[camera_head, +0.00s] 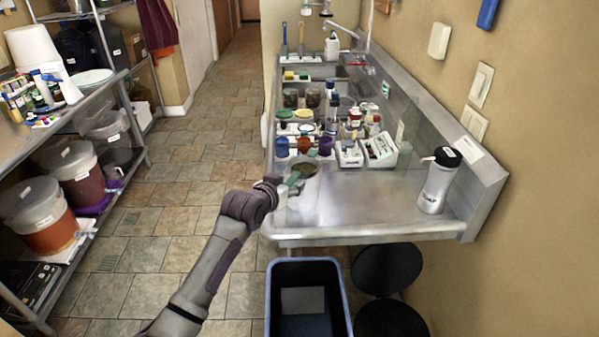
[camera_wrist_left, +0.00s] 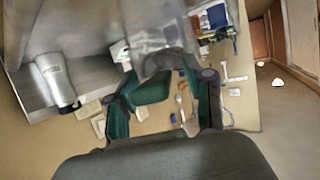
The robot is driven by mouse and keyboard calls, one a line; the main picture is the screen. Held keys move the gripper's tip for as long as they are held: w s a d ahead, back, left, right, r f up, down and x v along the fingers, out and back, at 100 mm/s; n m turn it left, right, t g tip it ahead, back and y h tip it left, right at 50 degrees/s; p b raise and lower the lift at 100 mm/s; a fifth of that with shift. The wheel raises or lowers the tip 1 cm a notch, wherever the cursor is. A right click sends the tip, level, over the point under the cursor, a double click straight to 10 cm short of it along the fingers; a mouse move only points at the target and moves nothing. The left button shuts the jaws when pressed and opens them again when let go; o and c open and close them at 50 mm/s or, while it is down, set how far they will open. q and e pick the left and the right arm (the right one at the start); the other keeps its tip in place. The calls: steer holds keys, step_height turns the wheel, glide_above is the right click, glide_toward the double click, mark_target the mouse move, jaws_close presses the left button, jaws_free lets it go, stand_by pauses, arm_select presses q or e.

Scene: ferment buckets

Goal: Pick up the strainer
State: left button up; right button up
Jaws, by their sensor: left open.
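The strainer (camera_head: 306,169) appears as a small dark round mesh bowl near the front of the steel counter (camera_head: 350,200). My left gripper (camera_head: 291,180) is at the counter's left edge, close beside the strainer at its lower left. I cannot tell whether they touch. In the left wrist view the gripper's green fingers (camera_wrist_left: 168,100) stand apart, with nothing clearly held between them. A blurred, translucent grey shape (camera_wrist_left: 158,42) lies beyond the fingers and may be the strainer. My right gripper is in neither view.
A steel bottle (camera_head: 438,182) stands at the counter's right. Colored cups (camera_head: 304,145) and white boxes (camera_head: 380,150) stand just behind the strainer. A blue bin (camera_head: 308,300) and dark round stools (camera_head: 388,270) are below the front edge. Shelves with buckets (camera_head: 40,212) stand left.

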arm_select(q)
jaws_close()
steer(key=shift+r, duration=0.1)
stand_by(0.3)
